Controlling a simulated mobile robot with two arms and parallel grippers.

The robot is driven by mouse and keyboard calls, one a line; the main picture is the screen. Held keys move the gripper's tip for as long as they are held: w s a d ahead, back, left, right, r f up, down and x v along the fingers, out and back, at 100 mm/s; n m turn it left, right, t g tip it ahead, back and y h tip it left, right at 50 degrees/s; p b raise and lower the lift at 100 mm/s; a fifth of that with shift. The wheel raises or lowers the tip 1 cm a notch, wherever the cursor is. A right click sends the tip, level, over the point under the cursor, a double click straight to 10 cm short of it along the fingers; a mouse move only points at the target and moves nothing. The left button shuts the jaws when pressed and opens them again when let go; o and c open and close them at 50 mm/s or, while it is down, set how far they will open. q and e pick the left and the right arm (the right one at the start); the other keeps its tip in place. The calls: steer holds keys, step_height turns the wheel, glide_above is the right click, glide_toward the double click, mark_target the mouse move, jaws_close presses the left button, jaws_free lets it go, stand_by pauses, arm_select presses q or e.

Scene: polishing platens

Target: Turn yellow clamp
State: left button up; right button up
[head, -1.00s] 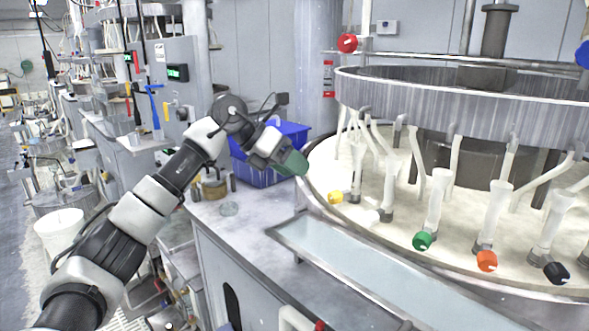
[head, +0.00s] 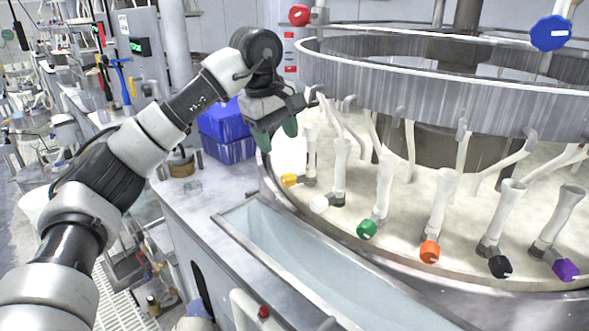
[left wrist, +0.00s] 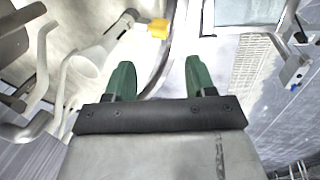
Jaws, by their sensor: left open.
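The yellow clamp (head: 289,180) is a small knob at the foot of a white tube, at the left rim of the round platen (head: 415,262). It also shows in the left wrist view (left wrist: 159,29), beyond the fingertips and between them, left of the middle of the gap. My left gripper (head: 277,142) has green fingers pointing down. It is open and empty, above and a little left of the yellow clamp, not touching it. In the left wrist view its two green fingers (left wrist: 157,78) are apart. My right gripper is not in view.
White (head: 320,203), green (head: 366,230), orange (head: 430,252), black (head: 501,267) and purple (head: 566,270) clamps follow along the platen's rim. A blue bin (head: 226,125) stands behind my left arm. A metal trough (head: 285,265) runs along the front. A blue knob (head: 550,33) is at upper right.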

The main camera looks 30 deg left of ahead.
mark_target(287, 174)
arm_select(q)
steer(key=p+x, duration=0.1)
steer(key=x, duration=0.7)
steer(key=shift+d+f, duration=0.1)
steer(key=shift+f, duration=0.2)
steer(key=shift+w+f, duration=0.15)
steer(key=shift+f, duration=0.3)
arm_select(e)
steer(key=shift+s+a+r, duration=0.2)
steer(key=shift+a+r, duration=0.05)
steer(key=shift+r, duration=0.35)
